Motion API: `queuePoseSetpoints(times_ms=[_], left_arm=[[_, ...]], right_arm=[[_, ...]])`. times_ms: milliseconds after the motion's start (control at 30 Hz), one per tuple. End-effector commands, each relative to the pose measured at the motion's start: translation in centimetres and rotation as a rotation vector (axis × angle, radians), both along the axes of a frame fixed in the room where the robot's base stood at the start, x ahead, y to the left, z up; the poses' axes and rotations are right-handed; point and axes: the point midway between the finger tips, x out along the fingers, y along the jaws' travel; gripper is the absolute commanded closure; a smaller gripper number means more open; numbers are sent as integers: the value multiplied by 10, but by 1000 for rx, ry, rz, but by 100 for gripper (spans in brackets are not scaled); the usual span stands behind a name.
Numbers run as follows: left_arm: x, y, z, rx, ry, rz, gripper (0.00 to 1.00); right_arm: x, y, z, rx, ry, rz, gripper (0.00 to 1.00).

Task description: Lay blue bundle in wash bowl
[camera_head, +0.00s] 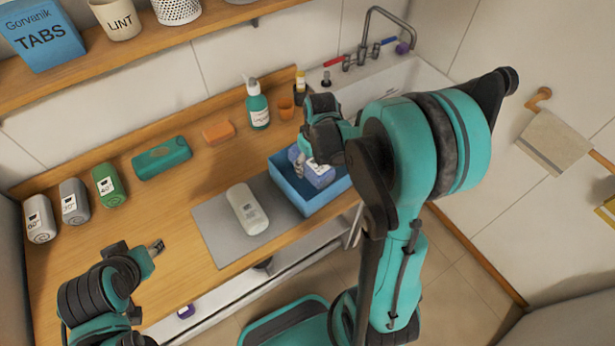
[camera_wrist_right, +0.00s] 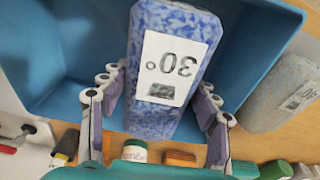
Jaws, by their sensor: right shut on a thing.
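The blue bundle (camera_head: 318,172), speckled blue with a white "30°" label, is at the blue wash bowl (camera_head: 290,190). In the right wrist view the bundle (camera_wrist_right: 165,110) is between the fingers of my right gripper (camera_wrist_right: 160,115), with the bowl (camera_wrist_right: 80,95) around and behind it. My right gripper (camera_head: 308,160) is shut on the bundle, over the bowl. I cannot tell whether the bundle touches the bowl's floor. My left gripper (camera_head: 157,247) is empty above the counter's front left; its finger gap is too small to judge.
A pale bundle (camera_head: 247,208) lies on a grey mat (camera_head: 207,230) left of the bowl. A green case (camera_head: 162,158), orange block (camera_head: 218,131) and soap bottle (camera_head: 257,105) line the back. The sink (camera_head: 380,85) is behind right.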

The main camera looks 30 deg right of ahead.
Motion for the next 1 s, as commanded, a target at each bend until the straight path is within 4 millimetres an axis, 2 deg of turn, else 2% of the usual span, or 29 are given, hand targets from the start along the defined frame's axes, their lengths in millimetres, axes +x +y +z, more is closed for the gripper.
queuePoseSetpoints(times_ms=[33,167,267,500,867,900,967,1000], left_arm=[[0,0,-2,0,0,0,60],[0,0,-3,0,0,0,60],[0,0,-6,0,0,0,60],[0,0,-17,0,0,0,60],[0,0,-20,0,0,0,60],[0,0,-20,0,0,0,60],[0,0,-19,0,0,0,60],[0,0,-19,0,0,0,60]], right_arm=[[-2,8,-6,0,0,3,62],[-5,16,-11,-1,0,0,62],[-5,17,-17,-1,0,0,62],[-5,16,-51,-1,0,-1,62],[-5,16,-54,-1,0,0,62],[-5,16,-54,-1,0,0,34],[-5,16,-53,-1,0,0,18],[-5,16,-53,-1,0,0,18]])
